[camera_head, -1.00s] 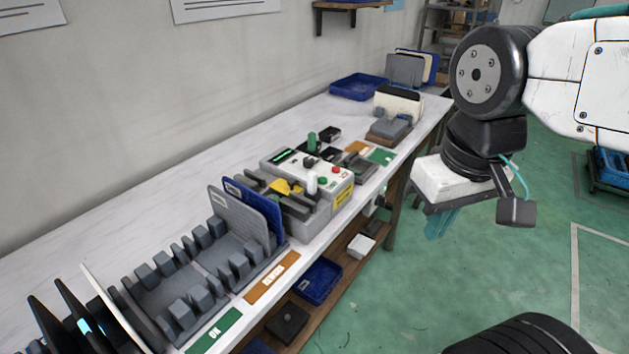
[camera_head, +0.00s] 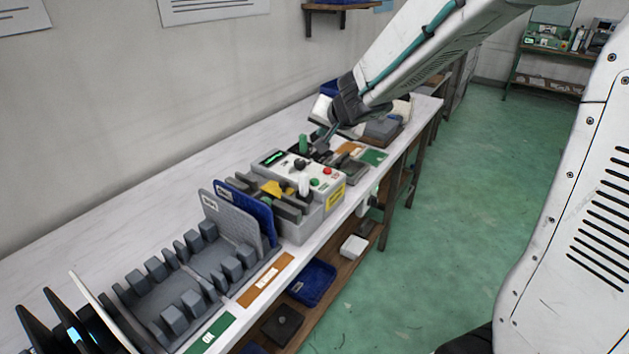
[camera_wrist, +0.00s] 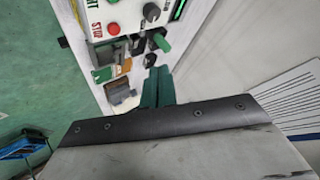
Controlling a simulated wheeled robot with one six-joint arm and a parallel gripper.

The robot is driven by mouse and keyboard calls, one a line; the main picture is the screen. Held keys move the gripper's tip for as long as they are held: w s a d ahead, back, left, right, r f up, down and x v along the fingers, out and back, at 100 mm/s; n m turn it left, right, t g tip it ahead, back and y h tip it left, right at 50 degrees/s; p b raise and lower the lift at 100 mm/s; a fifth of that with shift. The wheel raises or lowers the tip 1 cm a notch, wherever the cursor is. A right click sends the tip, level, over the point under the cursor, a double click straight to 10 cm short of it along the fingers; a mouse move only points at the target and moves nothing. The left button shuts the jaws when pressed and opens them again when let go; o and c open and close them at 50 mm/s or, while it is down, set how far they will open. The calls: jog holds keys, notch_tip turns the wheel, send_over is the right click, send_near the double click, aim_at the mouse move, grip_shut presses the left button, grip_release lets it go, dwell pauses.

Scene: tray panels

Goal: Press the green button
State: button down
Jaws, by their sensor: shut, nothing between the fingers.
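The green button (camera_head: 314,182) is on the top face of the white control box (camera_head: 333,187), near its front edge, beside the red button (camera_head: 327,171). In the wrist view the red button (camera_wrist: 113,28) shows near the top, and the green button (camera_wrist: 113,2) is cut by the top edge. My gripper (camera_head: 323,141) is past the back right side of the box, above the table, apart from the green button. Its teal fingers (camera_wrist: 158,84) are shut and empty. A green knob (camera_wrist: 161,42) stands near the fingertips in the wrist view.
Black knobs and a display are on the box top. A slotted grey rack (camera_head: 170,291) with upright panels stands to the front left. Grey blocks and a yellow part (camera_head: 275,188) sit directly left of the box. The back left of the white table (camera_head: 130,195) is clear.

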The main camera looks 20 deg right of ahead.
aim_at(317, 183)
jog(key=shift+w+a+f+g+y, duration=0.25)
jog(key=shift+a+f+g+y, duration=0.15)
jog(key=shift+a+f+y, duration=0.5)
jog(key=shift+f, duration=0.4)
jog(key=shift+f, duration=4.25)
jog(key=shift+f, duration=0.1)
jog(key=shift+f, duration=0.3)
